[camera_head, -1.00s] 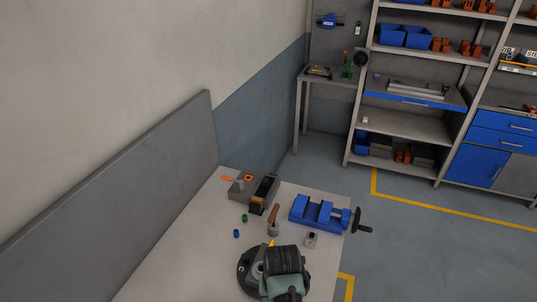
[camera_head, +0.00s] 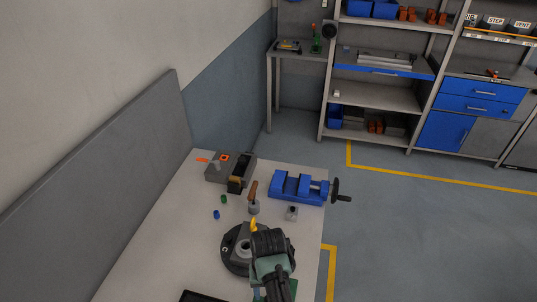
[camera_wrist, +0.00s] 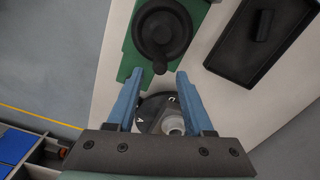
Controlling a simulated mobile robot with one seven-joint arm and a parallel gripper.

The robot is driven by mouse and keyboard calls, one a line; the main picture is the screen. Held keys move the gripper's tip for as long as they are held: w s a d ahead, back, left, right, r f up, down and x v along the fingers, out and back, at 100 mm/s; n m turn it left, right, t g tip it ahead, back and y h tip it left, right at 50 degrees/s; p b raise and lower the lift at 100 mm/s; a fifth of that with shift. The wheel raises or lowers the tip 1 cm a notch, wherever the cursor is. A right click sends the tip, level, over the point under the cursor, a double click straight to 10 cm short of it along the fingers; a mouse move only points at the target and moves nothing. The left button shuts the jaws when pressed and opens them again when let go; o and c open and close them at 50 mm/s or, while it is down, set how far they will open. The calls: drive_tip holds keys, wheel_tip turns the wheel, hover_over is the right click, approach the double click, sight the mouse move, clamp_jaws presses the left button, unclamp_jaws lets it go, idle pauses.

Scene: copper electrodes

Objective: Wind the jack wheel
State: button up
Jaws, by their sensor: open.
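A black round wheel (camera_wrist: 160,32) with a small knob sits on a green base (camera_wrist: 128,62) in the wrist view, beyond my fingertips. I take it to be the jack wheel. In the head view only a bit of green (camera_head: 291,287) shows beside my arm; the wheel is hidden there. My gripper (camera_wrist: 155,88) is open, its two blue fingers apart with nothing held between them. The wheel's knob lies just past the gap between the fingertips.
A round black fixture (camera_head: 232,252) with a grey centre lies below my gripper; it also shows between the fingers (camera_wrist: 150,105). A black tray (camera_wrist: 235,45) lies beside the green base. A blue vise (camera_head: 290,187) with a handwheel, a grey block and small parts stand farther back on the table.

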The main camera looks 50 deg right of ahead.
drive_tip(key=shift+f+b, duration=1.25)
drive_tip(key=shift+f, duration=0.5)
drive_tip(key=shift+f, duration=0.25)
clamp_jaws()
